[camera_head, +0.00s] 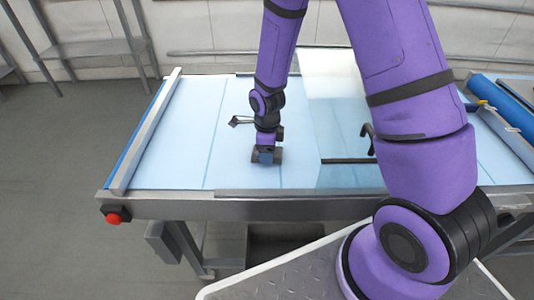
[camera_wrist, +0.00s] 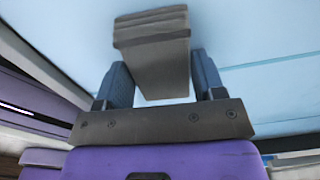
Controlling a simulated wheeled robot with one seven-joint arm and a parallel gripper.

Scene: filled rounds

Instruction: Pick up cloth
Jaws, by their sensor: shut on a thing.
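The cloth (camera_wrist: 152,62) looks like a thick grey-brown folded pad with layered edges at its far end. In the wrist view it lies between the two dark blue fingers of my gripper (camera_wrist: 160,76), which is shut on it. In the head view my gripper (camera_head: 266,160) points down at the pale blue table top (camera_head: 180,150), left of the middle. There the cloth is too small and too covered by the gripper to make out. I cannot tell whether it still touches the table.
A metal rail (camera_head: 145,130) runs along the table's left edge, with a red button (camera_head: 113,218) at the front left corner. Dark bars (camera_head: 347,161) lie right of my gripper. Blue rolls (camera_head: 505,102) are at the far right. The table's left part is clear.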

